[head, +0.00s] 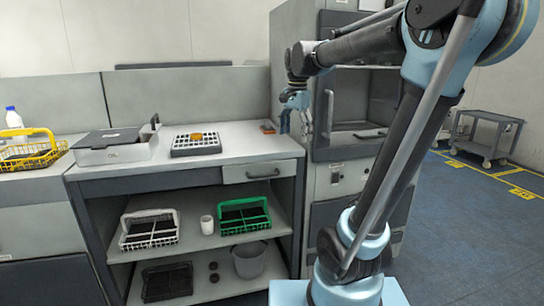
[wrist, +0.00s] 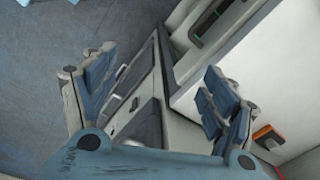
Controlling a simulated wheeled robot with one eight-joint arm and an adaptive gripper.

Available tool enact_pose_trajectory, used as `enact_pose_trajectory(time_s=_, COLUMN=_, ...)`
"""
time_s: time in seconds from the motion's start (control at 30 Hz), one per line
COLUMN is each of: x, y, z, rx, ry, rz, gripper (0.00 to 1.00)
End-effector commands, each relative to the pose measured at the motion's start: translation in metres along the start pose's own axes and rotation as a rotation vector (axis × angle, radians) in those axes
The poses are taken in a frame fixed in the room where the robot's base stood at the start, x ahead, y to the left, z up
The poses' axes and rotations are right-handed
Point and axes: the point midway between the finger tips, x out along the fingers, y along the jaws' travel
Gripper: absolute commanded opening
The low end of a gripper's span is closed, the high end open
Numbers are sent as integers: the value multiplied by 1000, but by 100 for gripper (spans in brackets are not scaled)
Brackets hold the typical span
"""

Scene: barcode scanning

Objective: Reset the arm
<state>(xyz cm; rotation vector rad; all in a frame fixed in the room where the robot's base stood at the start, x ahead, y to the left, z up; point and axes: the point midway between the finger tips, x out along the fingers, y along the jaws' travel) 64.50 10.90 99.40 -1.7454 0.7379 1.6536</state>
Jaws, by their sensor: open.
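My gripper (head: 295,122) hangs in the air with its fingers pointing down, near the right end of the workbench (head: 245,140). It is in front of the grey cabinet's left edge. In the wrist view my gripper (wrist: 158,90) shows its two blue padded fingers wide apart, with nothing between them. Behind the gap are the cabinet side, the bench edge and the blue floor. My arm is raised and bent, reaching leftward from my base at the lower right of the head view.
A small orange-topped item (head: 267,128) lies at the bench's right end. White (head: 149,238) and green (head: 243,222) baskets sit on the shelf. A cart (head: 487,138) stands far right.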

Motion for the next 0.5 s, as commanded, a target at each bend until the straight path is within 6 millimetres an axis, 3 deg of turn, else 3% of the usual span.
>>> enact_pose_trajectory(time_s=0.1, x=20, y=40, z=4, rx=-105, ry=11, rz=-13, gripper=78)
enact_pose_trajectory(time_s=0.5, x=105, y=154, z=28, rx=-484, ry=63, rz=-42, gripper=78)
